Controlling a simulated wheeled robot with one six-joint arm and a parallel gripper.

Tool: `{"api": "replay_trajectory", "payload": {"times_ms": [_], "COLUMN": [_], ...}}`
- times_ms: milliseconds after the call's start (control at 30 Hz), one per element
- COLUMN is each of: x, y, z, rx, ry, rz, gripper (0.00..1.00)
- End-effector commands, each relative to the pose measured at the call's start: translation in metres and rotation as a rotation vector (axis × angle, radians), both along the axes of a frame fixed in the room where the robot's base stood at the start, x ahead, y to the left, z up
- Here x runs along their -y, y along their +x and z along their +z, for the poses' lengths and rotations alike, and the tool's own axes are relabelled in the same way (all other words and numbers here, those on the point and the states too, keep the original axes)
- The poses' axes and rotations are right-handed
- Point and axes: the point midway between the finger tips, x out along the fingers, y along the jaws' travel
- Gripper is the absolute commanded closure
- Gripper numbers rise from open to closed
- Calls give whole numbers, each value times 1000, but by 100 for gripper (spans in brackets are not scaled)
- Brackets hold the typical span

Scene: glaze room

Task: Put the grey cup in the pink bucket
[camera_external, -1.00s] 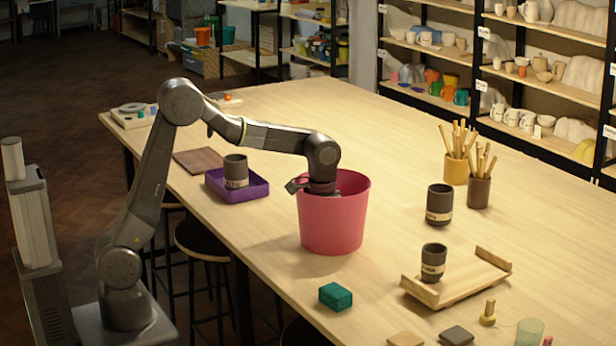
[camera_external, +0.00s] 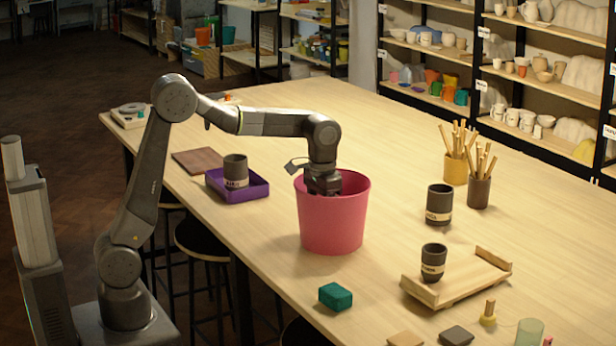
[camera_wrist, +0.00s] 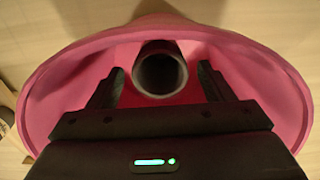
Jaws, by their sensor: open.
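The pink bucket (camera_external: 332,225) stands upright on the table; its rim also rings the wrist view (camera_wrist: 290,85). My gripper (camera_wrist: 161,74) is in the bucket's mouth, its fingers spread wide; the bucket's wall hides their tips in the external view. A dark grey cup (camera_wrist: 160,70) is inside the bucket, its round opening towards the camera, seen between my fingers with gaps on both sides. Other dark grey cups with pale bands are in view: one in a purple tray (camera_external: 236,171), one on the bare table (camera_external: 439,204), and one on a wooden tray (camera_external: 433,262).
The purple tray (camera_external: 258,190) is left of the bucket. The wooden tray (camera_external: 480,286) is at front right, and a green block (camera_external: 335,296) lies in front. Two pots of wooden tools (camera_external: 455,168) stand behind right. The table behind the bucket is clear.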

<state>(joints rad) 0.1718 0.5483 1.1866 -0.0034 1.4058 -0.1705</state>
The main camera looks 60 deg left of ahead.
Motion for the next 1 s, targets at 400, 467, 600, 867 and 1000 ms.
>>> {"api": "replay_trajectory", "payload": {"times_ms": [400,467,600,867,1000], "x": [0,0,0,0,0], "y": [0,0,0,0,0], "z": [67,69,70,70,73], "rx": [1,0,-1,-1,0], "ry": [0,0,0,0,0], "rz": [0,0,0,0,0], "gripper": [26,26,26,1,0]}}
